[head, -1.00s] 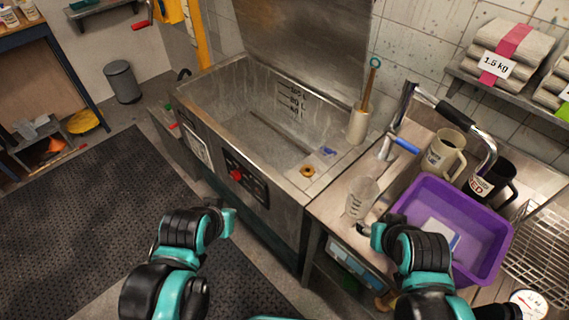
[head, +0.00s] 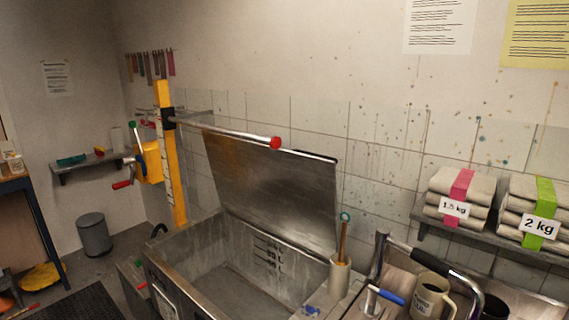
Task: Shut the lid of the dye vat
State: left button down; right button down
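The dye vat (head: 185,259) is a grey steel tank with volume marks on its inner back wall. Its lid (head: 270,185) stands open, leaning up near the tiled wall behind the vat. The vat's inside shows and looks empty of liquid. The vat's lower front is cut off by the bottom of the view. Neither of my grippers is in view now.
A yellow post (head: 172,150) stands behind the vat's left end, with a metal bar (head: 230,132) ending in a red knob across the lid's top. A beige holder (head: 340,277) with a wooden-handled tool stands at the vat's right. Mugs and a tap crowd the sink.

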aim_at(290, 194)
jog(key=i+j, duration=0.15)
jog(key=j, duration=0.25)
jog(key=i+j+z, duration=0.1)
jog(key=j, duration=0.3)
jog(key=i+j, duration=0.2)
jog(key=j, duration=0.2)
jog(key=i+j+z, duration=0.1)
jog(key=j, duration=0.3)
jog(key=i+j, duration=0.15)
jog(key=j, duration=0.25)
jog(key=i+j+z, duration=0.1)
jog(key=j, duration=0.3)
